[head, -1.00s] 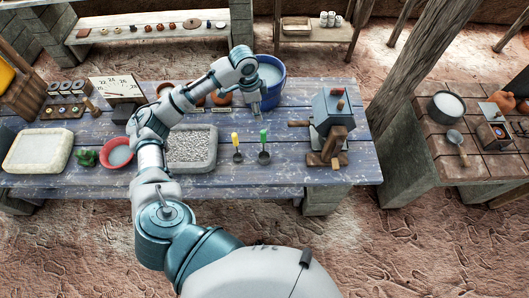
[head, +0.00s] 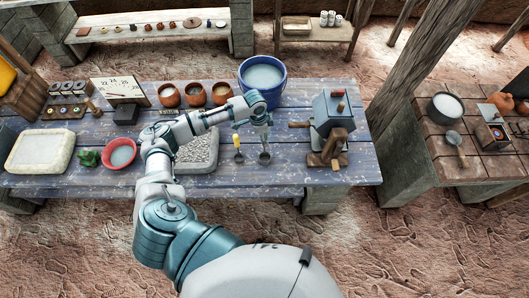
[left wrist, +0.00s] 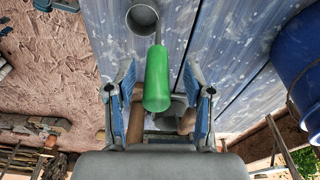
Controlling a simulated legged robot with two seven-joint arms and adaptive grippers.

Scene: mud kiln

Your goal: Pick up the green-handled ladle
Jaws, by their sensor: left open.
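The green-handled ladle shows large in the left wrist view, its green handle (left wrist: 157,80) pointing toward me and its grey bowl (left wrist: 142,18) farther off. In the head view only its dark bowl (head: 265,158) shows clearly; my gripper covers the handle. My left gripper (head: 266,138) is over the ladle from above, at the blue table. In the left wrist view its two fingers (left wrist: 160,92) are open, one on each side of the green handle, with gaps visible on both sides. My right gripper is not in view.
A yellow-handled ladle (head: 238,146) stands close to the left. A wooden-handled grey box device (head: 333,120) is to the right. A blue bucket (head: 262,78) stands behind. A stone tray of gravel (head: 198,150) lies to the left. The front table edge near the ladle is clear.

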